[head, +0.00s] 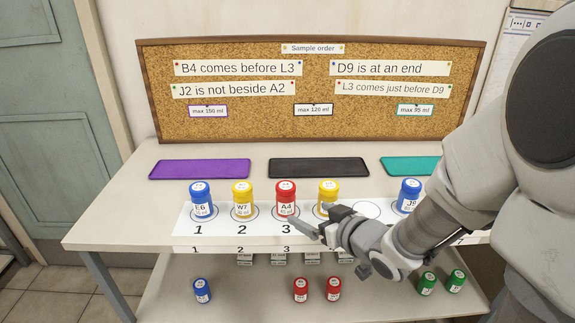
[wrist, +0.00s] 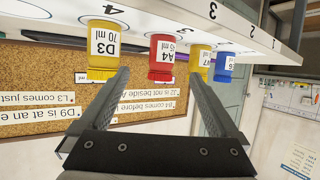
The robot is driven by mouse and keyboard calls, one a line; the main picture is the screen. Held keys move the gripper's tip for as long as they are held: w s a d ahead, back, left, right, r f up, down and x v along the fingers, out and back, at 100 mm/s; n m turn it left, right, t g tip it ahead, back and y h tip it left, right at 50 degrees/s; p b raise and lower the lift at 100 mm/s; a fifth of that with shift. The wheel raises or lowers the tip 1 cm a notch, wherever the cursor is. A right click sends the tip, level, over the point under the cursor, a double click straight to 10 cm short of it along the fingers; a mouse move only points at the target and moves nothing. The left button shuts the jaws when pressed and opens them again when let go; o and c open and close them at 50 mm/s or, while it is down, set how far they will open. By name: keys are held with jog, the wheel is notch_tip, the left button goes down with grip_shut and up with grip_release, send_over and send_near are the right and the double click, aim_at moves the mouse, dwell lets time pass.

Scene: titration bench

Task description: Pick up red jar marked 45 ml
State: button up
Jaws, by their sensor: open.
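The red jar A4 (head: 286,193) stands upright on spot 3 of the white numbered strip, and its label appears to read 45 ml. It also shows upside down in the wrist view (wrist: 161,50), framed between my fingers. My gripper (head: 314,219) is open and empty, just to the right and front of the jar, its fingers pointing left. In the wrist view my gripper (wrist: 159,76) has its two fingers spread wide. I cannot tell how far the fingertips are from the jar; nothing is held.
Yellow jar W7 (head: 242,192) stands left of the red jar, and yellow jar D3 (head: 328,187) stands right, partly behind my gripper. Blue jars E6 (head: 201,191) and J9 (head: 410,187) stand farther out. Two red jars (head: 300,289) (head: 333,288) are on the lower shelf. Coloured mats (head: 199,169) lie behind.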

aim_at(291, 204)
jog(key=b+x, duration=0.2)
jog(key=x, duration=0.4)
jog(key=shift+w+a+f, duration=0.2)
jog(key=shift+w, duration=0.05)
jog(key=b+x, duration=0.1)
jog(key=x, duration=0.1)
jog(key=b+x, duration=0.1)
jog(key=x, duration=0.1)
jog(key=shift+w+a, duration=0.2)
jog(key=shift+a, duration=0.2)
jog(key=shift+w+a, duration=0.25)
jog(key=shift+w, duration=0.2)
jog(key=c, duration=1.5)
